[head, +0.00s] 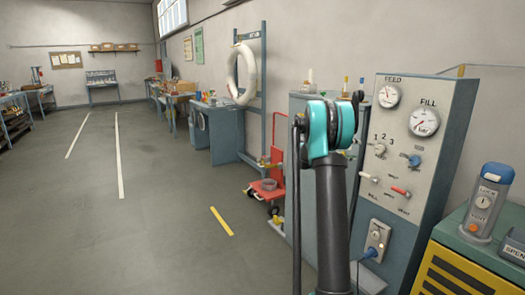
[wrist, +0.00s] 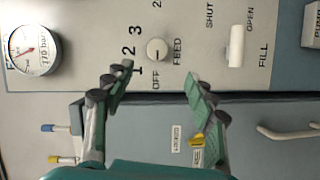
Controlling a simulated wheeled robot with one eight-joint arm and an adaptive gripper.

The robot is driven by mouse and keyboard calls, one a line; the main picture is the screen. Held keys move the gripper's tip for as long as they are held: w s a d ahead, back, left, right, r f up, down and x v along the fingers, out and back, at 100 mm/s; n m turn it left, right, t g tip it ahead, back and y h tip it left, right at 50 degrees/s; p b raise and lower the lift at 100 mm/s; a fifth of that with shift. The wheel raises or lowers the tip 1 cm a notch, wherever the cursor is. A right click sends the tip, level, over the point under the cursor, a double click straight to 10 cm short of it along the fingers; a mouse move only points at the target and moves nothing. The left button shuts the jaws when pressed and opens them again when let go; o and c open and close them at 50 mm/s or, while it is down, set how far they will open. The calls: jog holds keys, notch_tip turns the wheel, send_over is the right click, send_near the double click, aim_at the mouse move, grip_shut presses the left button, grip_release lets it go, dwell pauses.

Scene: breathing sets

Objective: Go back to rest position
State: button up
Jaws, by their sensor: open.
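My gripper (wrist: 160,82) is open and empty in the wrist view, its two green-and-grey fingers spread apart. It faces a pale control panel (wrist: 195,75), apart from it as far as I can tell. A white round knob (wrist: 157,50) marked FEED, with OFF, 1, 2 and 3, shows between and beyond the fingertips. A white lever (wrist: 236,46) marked FILL, with SHUT and OPEN, is to its right. In the head view my arm stands upright in front of the panel cabinet (head: 432,165); its gripper end is hidden behind the arm.
The panel carries a FEED gauge (head: 388,96), a FILL gauge (head: 424,121), a red lever (head: 400,191) and a socket (head: 376,240) with a blue plug. A grey-blue device (head: 490,200) stands on a green cabinet at right. A red trolley (head: 268,190) is left of my arm. Floor at left is clear.

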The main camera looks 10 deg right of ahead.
jog(key=s+a+f+t+y, duration=0.1)
jog(key=s+a+f+y, duration=0.4)
jog(key=s+a+f, duration=0.3)
jog(key=s+a+f+n+t+y, duration=0.1)
jog(key=s+a+f+y, duration=0.5)
jog(key=s+a, duration=1.1)
jog(key=s+a+f+t+y, duration=0.2)
jog(key=s+a+f+y, duration=0.4)
jog(key=s+a+f, duration=0.3)
jog(key=s+a, duration=0.4)
jog(key=s, duration=0.2)
jog(key=shift+s+f+n, duration=0.3)
jog(key=shift+f+n, duration=0.1)
jog(key=shift+c, duration=0.6)
